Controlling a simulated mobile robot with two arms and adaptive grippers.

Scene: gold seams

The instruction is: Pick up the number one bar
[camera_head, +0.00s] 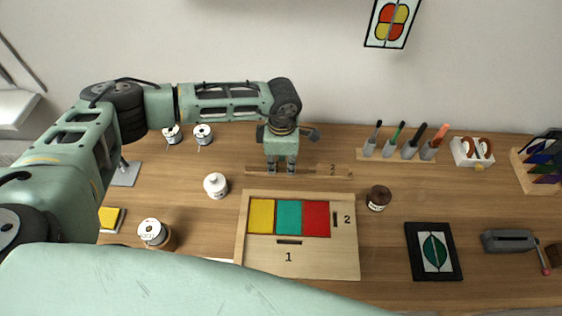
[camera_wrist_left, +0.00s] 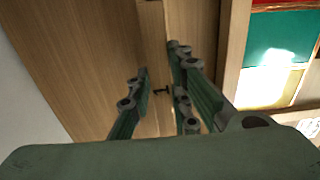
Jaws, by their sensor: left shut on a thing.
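The number two bar (camera_head: 333,171), marked "2", lies just to the right. Whether the held bar touches the table I cannot tell. My right gripper is not in view.
A wooden board (camera_head: 325,262) with yellow, teal and red panels and slots marked 1 and 2 lies in front. A white jar (camera_head: 215,186) stands left and a brown jar (camera_head: 378,198) right. A tool rack (camera_head: 400,158) stands at the back right.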

